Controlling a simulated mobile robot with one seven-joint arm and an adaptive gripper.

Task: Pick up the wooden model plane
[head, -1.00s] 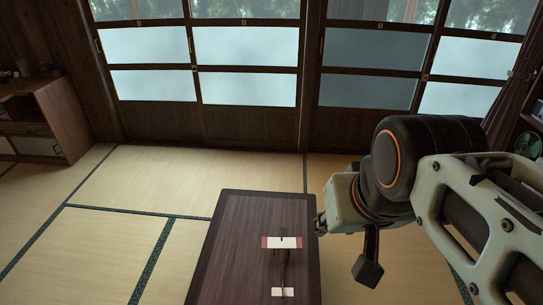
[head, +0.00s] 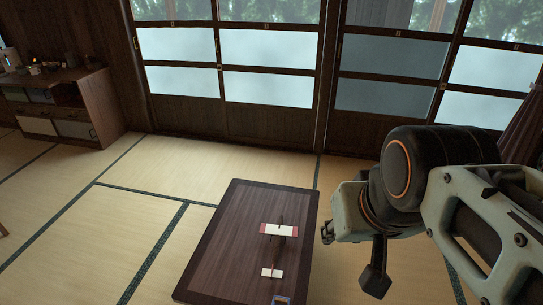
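The wooden model plane (head: 279,230) lies on the low dark table (head: 235,215), with its wide white wing with red ends towards the far side and its small white tail nearer to me. Its thin dark body runs between them. My gripper (head: 327,232) shows at the end of my arm, to the right of the plane and apart from it in the picture. Only a small dark part of its fingers shows, so its opening is hidden.
A small bluish framed item (head: 282,300) lies at the table's near edge, cut off by the picture. A wooden cabinet (head: 75,110) with small things on it stands at the left. Sliding panels (head: 270,90) close off the back. The tatami (head: 110,220) left of the table is clear.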

